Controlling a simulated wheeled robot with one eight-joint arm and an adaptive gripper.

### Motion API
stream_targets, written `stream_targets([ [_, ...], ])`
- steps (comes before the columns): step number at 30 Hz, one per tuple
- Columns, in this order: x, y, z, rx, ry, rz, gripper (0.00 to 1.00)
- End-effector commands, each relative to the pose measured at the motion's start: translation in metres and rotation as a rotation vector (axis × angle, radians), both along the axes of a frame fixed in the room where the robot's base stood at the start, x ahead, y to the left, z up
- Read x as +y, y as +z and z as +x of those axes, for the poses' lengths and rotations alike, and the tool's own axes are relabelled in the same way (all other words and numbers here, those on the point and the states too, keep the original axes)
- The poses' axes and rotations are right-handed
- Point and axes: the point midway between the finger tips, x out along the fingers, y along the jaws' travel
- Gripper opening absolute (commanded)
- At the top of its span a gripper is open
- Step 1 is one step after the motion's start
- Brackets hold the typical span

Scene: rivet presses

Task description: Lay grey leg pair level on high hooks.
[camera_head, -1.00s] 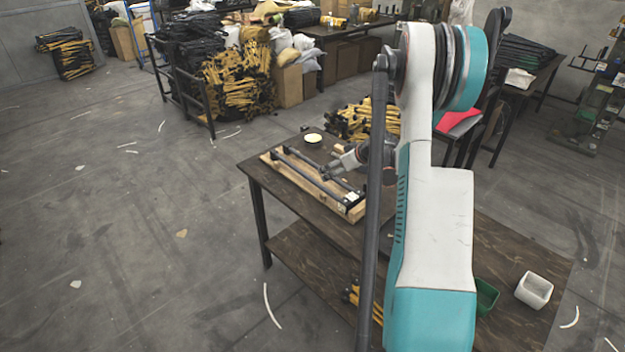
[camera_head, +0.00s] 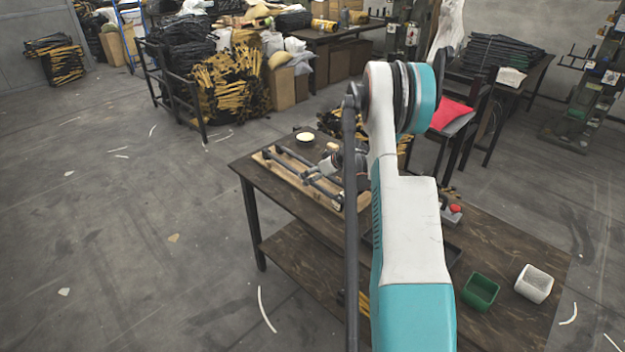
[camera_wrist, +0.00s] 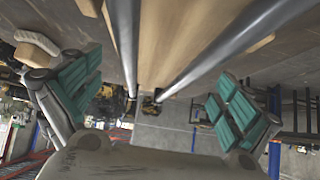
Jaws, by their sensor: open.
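The grey leg pair (camera_head: 291,175), two long dark tubes side by side, lies along a pale wooden board (camera_head: 258,157) on the brown table. My gripper (camera_head: 326,168) is at the right part of the pair in the head view, partly hidden by my arm. In the wrist view my gripper (camera_wrist: 158,88) is open, with its teal-padded fingers spread wide at left and right. The two tubes (camera_wrist: 122,35) run between them in the picture, with pale wood behind. I cannot tell whether a finger touches a tube. Dark prongs (camera_head: 573,57) stick out at the green machine far right; I cannot tell whether these are the high hooks.
The table (camera_head: 510,240) also carries a green bin (camera_head: 481,291), a white bin (camera_head: 534,284), a red button box (camera_head: 452,211) and a round pale-topped item (camera_head: 304,137). Yellow-and-black stock (camera_head: 232,85) fills a rack behind. The floor at left is mostly clear.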

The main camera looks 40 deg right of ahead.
Motion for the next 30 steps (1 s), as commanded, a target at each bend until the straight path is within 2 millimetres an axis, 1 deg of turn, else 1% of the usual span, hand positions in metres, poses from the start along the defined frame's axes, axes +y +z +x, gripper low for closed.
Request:
stream_targets([
  [1,0.000,-0.010,0.007,0.000,0.001,-0.001,0.97],
  [4,0.001,-0.019,0.016,0.000,0.000,-0.001,0.97],
  [7,0.001,-0.022,0.021,0.000,0.000,-0.001,0.97],
  [12,0.001,-0.021,0.021,0.000,-0.001,-0.001,0.97],
  [13,0.001,-0.021,0.021,0.000,-0.001,-0.001,0.95],
  [14,0.001,-0.021,0.021,0.000,-0.001,-0.001,0.88],
  [15,0.001,-0.021,0.021,0.000,-0.001,-0.001,0.79],
  [17,0.001,-0.020,0.021,0.000,-0.001,-0.001,0.66],
  [18,0.001,-0.021,0.021,0.000,-0.001,-0.001,0.57],
  [21,0.001,-0.021,0.021,0.000,-0.001,-0.001,0.36],
  [22,0.001,-0.021,0.021,0.000,-0.001,-0.001,0.36],
  [23,0.001,-0.020,0.021,0.000,-0.001,-0.001,0.31],
  [30,0.001,-0.019,0.021,0.000,-0.001,-0.001,0.31],
])
